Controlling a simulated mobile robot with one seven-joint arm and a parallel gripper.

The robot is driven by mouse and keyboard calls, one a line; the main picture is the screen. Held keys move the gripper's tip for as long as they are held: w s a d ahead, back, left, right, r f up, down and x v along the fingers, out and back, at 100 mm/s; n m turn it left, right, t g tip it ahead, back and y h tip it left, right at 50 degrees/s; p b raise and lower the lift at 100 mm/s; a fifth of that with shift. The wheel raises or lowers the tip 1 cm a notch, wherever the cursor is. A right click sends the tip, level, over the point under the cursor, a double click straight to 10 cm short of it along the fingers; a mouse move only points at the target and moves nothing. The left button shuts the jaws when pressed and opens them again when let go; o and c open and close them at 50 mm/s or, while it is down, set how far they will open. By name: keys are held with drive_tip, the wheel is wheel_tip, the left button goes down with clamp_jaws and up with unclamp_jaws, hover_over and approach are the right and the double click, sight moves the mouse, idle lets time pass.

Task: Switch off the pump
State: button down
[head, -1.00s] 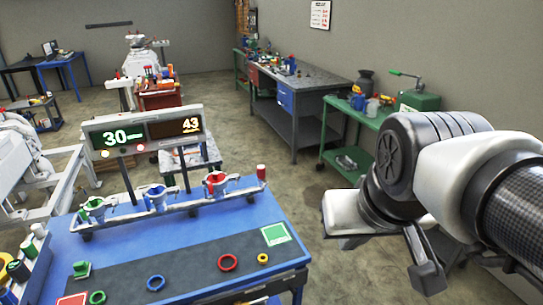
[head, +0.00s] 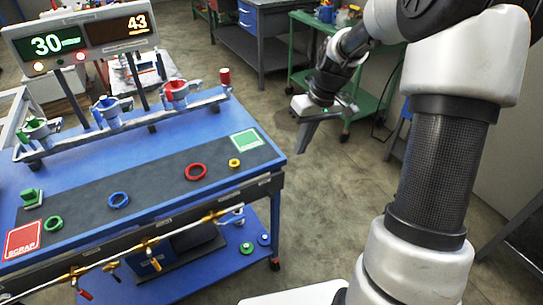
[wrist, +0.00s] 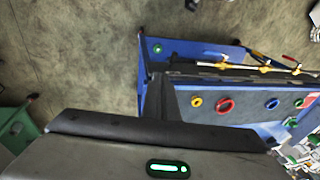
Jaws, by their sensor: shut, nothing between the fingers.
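My gripper (head: 305,148) is shut and empty, hanging over the floor to the right of the blue workbench (head: 70,170). Its dark finger (wrist: 162,98) also shows in the wrist view, with the bench beyond it. A dark, box-like unit (head: 195,238) sits on the bench's lower shelf, partly hidden by the front pipe; it may be the pump, but I cannot tell. A brass-fitted pipe (head: 190,226) with small coloured valve handles runs along the bench front. No pump switch can be made out.
On the bench lie a green ring (head: 53,223), blue ring (head: 118,200), red ring (head: 195,172) and yellow ring (head: 234,163). A display (head: 85,35) stands behind a rail of coloured clamps. A green table (head: 360,100) stands behind my gripper. Floor right of the bench is clear.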

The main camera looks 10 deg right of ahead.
drive_tip(key=shift+n+y, duration=0.3)
drive_tip(key=shift+y, duration=0.5)
drive_tip(key=f, duration=0.1)
drive_tip(key=w+f, duration=0.2)
drive_tip(key=f, duration=0.1)
drive_tip(key=shift+d+f+b, duration=0.1)
drive_tip(key=shift+d+b, duration=0.1)
drive_tip(key=shift+b, duration=0.2)
drive_tip(key=b, duration=0.2)
approach(270, 195)
drive_tip(key=w+d+f, duration=0.2)
drive_tip(key=w+f, duration=0.1)
drive_tip(key=f, duration=0.1)
drive_tip(key=shift+s+a+f+b, duration=0.2)
drive_tip(key=shift+s+a+f, duration=0.25)
drive_tip(key=shift+a, duration=0.2)
drive_tip(key=shift+s+a+f+b, duration=0.15)
drive_tip(key=shift+s+a+f, duration=0.15)
drive_tip(key=shift+a+f, duration=0.25)
drive_tip(key=shift+a+r, duration=0.1)
